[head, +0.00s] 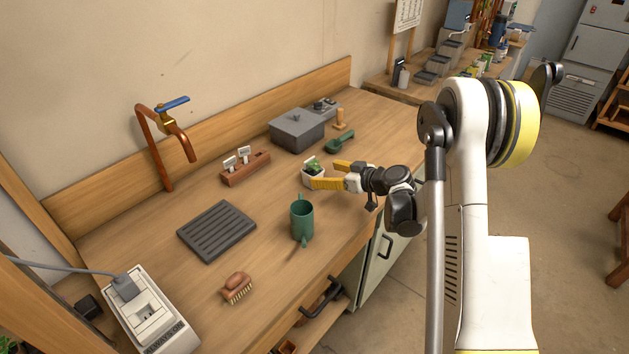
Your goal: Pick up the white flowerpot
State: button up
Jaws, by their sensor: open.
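The white flowerpot (307,181) stands upright on the wooden counter, right of the counter's middle, with a small green plant in it. My gripper (325,174) has yellow fingers and reaches in from the right at about the pot's height. The fingers are spread, one on the far right side of the pot and one at its near side, and the near finger covers part of the pot. I cannot tell whether either finger touches the pot.
A wooden label holder (246,169), a dark slatted mat (217,231) and a brush (237,288) lie left. A copper tap (158,150) rises at the back.

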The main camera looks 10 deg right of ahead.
aim_at(320, 175)
jog(key=b+x, duration=0.1)
jog(key=x, duration=0.2)
jog(key=b+x, duration=0.1)
jog(key=x, duration=0.2)
jog(key=shift+a+f, duration=0.1)
jog(key=shift+f, duration=0.3)
jog(key=shift+s, duration=0.1)
jog(key=c, duration=1.4)
